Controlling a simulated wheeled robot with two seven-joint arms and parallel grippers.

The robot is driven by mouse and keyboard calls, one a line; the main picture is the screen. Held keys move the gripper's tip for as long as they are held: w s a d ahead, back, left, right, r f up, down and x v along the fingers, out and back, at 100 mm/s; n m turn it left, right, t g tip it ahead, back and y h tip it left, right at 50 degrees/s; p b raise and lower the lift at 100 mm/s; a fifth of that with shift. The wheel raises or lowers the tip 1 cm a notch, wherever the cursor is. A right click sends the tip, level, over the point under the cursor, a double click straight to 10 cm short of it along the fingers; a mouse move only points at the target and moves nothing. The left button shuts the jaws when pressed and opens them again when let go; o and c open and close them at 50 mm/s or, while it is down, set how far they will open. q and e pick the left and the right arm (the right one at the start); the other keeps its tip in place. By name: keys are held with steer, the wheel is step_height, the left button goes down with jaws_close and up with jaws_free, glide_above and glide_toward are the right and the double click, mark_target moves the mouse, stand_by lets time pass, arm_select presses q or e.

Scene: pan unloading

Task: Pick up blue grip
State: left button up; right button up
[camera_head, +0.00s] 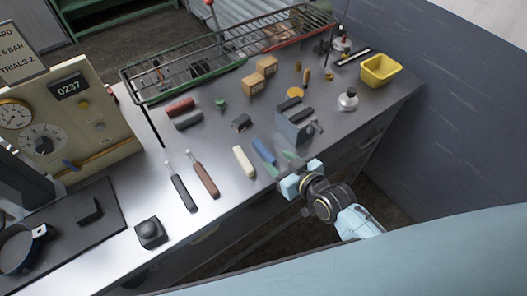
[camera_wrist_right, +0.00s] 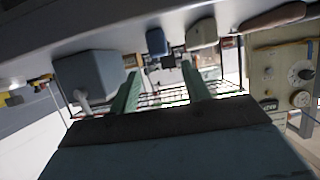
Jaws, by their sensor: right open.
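The blue grip (camera_head: 264,151) lies on the metal bench near its front edge, between a cream grip (camera_head: 244,161) and a grey vise-like block (camera_head: 294,126). In the right wrist view the blue grip (camera_wrist_right: 156,42) shows small, ahead of and between the fingers. My right gripper (camera_head: 280,163) is open and empty, with green fingers, at the bench's front edge just to the lower right of the blue grip. Its two fingers also show in the right wrist view (camera_wrist_right: 160,82), apart from the grip. My left gripper is not in view.
Two long-handled tools, one dark (camera_head: 182,192) and one brown (camera_head: 204,179), lie left of the cream grip. A wire rack (camera_head: 230,62) spans the back. A yellow bin (camera_head: 381,71) stands far right. A gauge machine (camera_head: 62,115) stands left.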

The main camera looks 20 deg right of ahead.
mark_target(264, 150)
steer(key=shift+x, duration=3.35)
steer(key=shift+a+r, duration=0.1)
jaws_close()
